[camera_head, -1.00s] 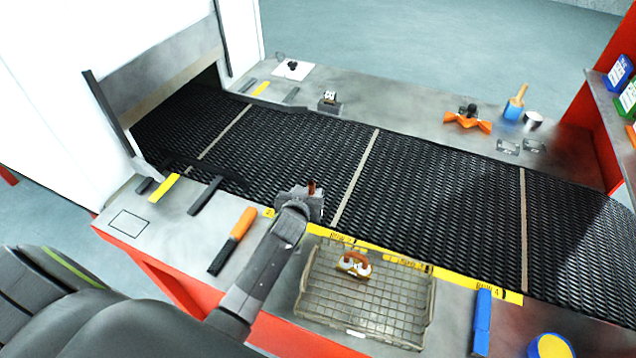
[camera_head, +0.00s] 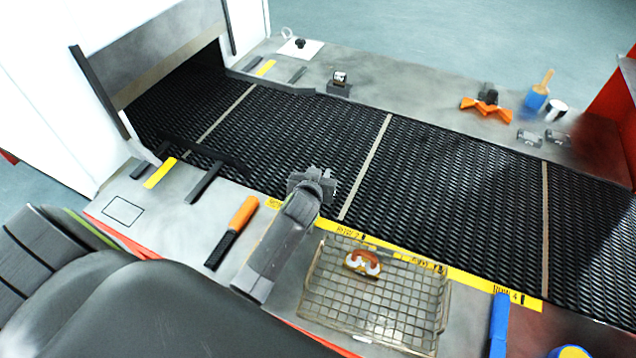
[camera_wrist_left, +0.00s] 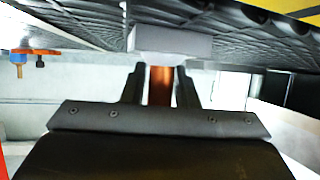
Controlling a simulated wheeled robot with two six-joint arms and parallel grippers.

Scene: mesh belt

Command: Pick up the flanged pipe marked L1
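My left gripper (camera_head: 312,182) is over the near part of the black mesh belt (camera_head: 300,135). In the left wrist view its two dark fingers (camera_wrist_left: 160,88) lie close on either side of a copper-coloured pipe (camera_wrist_left: 160,86), and the gripper looks shut on it. A grey block (camera_wrist_left: 172,43) shows at the far end of this pipe; I cannot tell whether it is its flange. No L1 mark is legible. In the head view the pipe is hidden by the gripper. Another copper-coloured part with pale ends (camera_head: 362,262) lies in the wire basket. My right gripper is not in view.
The wire basket (camera_head: 441,315) stands on the near ledge, right of my left arm. An orange-handled brush (camera_head: 232,232) lies left of the arm, a blue tool (camera_head: 499,325) right of the basket. Orange clamps (camera_head: 486,106) sit on the far ledge. The belt's right part is clear.

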